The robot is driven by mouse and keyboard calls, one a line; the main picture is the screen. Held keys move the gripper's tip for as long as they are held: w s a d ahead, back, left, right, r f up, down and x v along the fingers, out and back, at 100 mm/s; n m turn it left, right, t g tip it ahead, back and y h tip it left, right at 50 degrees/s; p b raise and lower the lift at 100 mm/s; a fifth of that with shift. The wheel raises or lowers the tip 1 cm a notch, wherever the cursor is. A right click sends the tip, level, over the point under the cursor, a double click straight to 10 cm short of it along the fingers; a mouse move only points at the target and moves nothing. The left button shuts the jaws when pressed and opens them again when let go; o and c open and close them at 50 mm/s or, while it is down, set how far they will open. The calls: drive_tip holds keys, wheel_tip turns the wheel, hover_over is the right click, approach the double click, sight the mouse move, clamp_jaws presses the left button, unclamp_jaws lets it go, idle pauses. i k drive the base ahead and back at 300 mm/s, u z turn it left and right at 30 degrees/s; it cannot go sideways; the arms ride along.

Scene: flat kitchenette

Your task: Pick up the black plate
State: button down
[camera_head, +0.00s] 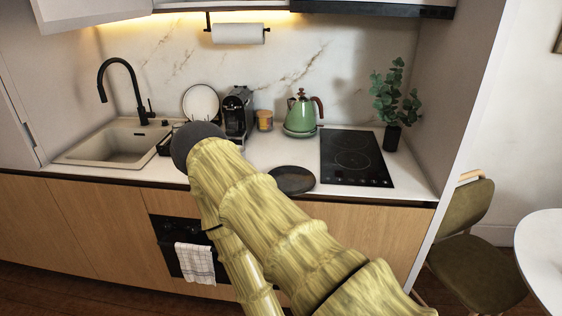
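The black plate (291,179) lies flat on the light countertop, near its front edge and left of the cooktop. My arm's upper edge overlaps the front of the plate in the picture. My arm comes up from the lower right with a yellow-brown, bamboo-like surface and ends in a dark rounded part at the left. No gripper fingers show; the gripper seems hidden behind the arm.
A green kettle (301,113) stands behind the plate, and a black cooktop (354,158) lies to its right. A coffee machine (238,112), an amber jar (264,120) and a sink (117,146) are to the left. A plant (394,103) stands at the right back.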

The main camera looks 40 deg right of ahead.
sight(292, 180)
drive_tip(key=z, duration=0.3)
drive_tip(key=i, duration=1)
drive_tip(key=z, duration=0.8)
